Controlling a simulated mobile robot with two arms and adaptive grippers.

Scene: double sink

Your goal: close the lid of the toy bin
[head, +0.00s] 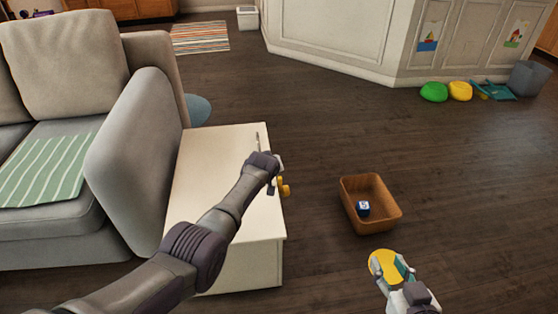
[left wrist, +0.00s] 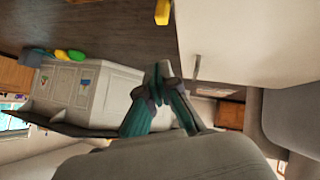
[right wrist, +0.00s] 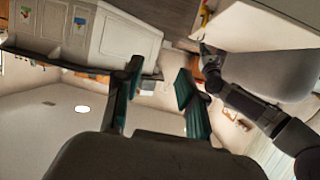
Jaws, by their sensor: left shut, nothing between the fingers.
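The toy bin appears as a long cream-white box (head: 261,266) beside the sofa's arm. Its flat lid (head: 205,160) lies level on top and looks down, with no gap that I can see. A thin metal handle (head: 257,141) stands near the lid's far right part; it also shows in the left wrist view (left wrist: 196,66). My left arm crosses over the lid, and my left gripper (head: 277,178) is shut and empty at its right edge. My right gripper (head: 392,274) is open and empty over the floor at the lower right; its fingers are apart in the right wrist view (right wrist: 160,82).
A yellow object (head: 285,187) is by the bin's right edge. A brown basket (head: 381,222) with a blue block (head: 363,208) stands on the floor. A round yellow thing (head: 381,264) lies behind my right gripper. The sofa (head: 140,150) borders the bin's left.

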